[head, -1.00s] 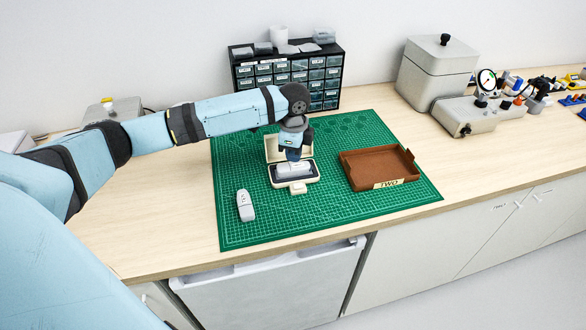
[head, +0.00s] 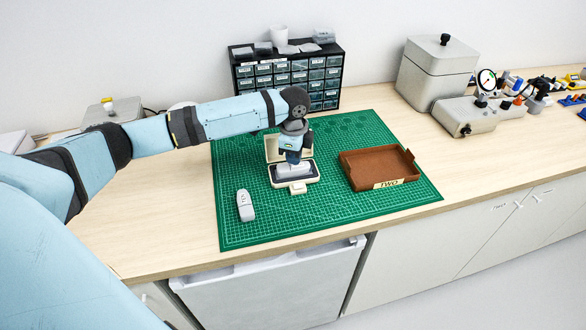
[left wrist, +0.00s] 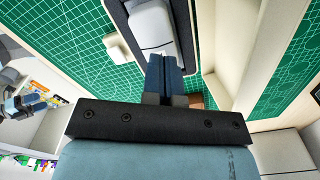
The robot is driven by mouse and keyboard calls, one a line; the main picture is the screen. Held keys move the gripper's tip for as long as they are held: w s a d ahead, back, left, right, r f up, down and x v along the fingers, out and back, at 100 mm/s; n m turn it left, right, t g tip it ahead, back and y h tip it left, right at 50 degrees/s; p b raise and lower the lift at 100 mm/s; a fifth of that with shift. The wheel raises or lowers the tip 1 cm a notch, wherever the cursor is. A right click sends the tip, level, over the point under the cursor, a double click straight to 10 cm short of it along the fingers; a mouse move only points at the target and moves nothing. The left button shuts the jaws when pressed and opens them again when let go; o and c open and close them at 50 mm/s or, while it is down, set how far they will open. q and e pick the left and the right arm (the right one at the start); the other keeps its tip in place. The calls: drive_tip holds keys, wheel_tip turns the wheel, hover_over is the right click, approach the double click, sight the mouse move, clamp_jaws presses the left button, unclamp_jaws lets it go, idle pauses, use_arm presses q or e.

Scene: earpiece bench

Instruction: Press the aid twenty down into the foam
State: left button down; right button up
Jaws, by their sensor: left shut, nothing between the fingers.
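A pale grey aid (head: 293,169) lies in the dark foam of an open cream case (head: 278,185), whose lid stands up at the back. In the left wrist view the aid (left wrist: 151,27) lies in the dark foam (left wrist: 187,30). I cannot read a number on it. My left gripper (head: 292,160) points down over the case, fingers shut and empty. In the left wrist view its fingertips (left wrist: 164,60) are at the end of the aid; I cannot tell whether they touch it.
A small cream block (head: 298,188) sits at the case's front edge. A second grey-white device (head: 245,206) lies on the green mat (head: 310,218) at front left. A brown tray (head: 352,181) labelled TWO stands at right. A drawer cabinet (head: 288,75) stands behind.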

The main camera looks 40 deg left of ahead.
sight(294, 166)
use_arm(q)
drive_tip(key=shift+f, duration=1.2)
drive_tip(key=shift+r, duration=0.1)
wheel_tip(294, 166, up, 5)
drive_tip(key=p, duration=0.6)
drive_tip(key=shift+r, duration=0.15)
drive_tip(key=shift+r+p, duration=0.65)
drive_tip(key=shift+p, duration=0.35)
drive_tip(key=shift+r+p, duration=0.25)
drive_tip(key=shift+p, duration=0.05)
drive_tip(key=shift+f, duration=0.1)
drive_tip(key=shift+d, duration=0.1)
